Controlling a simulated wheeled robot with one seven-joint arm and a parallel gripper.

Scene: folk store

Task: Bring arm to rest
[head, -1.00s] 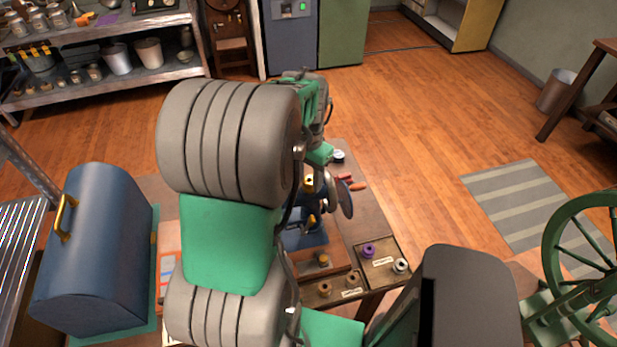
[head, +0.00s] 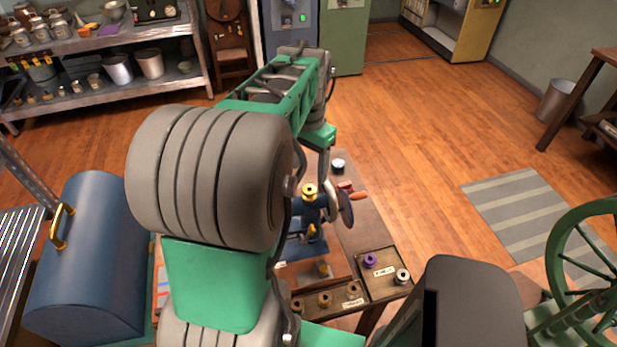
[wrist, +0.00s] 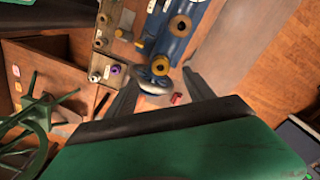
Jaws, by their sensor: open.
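My gripper (wrist: 160,95) shows in the wrist view with its two dark fingers spread apart and nothing between them that it grips. It hangs over the table, with the blue machine (wrist: 180,30) and its round metal wheel beyond the fingertips. In the head view my arm rises across the middle and reaches away over the table, and its links hide the gripper. The blue machine (head: 308,215) stands on the table partly behind my arm, with a yellow spool (head: 310,190) on top.
A blue domed box (head: 90,260) stands at left. A green spoked wheel (head: 550,250) is at right. Shelves (head: 100,95) stand at back left. The wooden floor (head: 410,130) beyond the table is clear.

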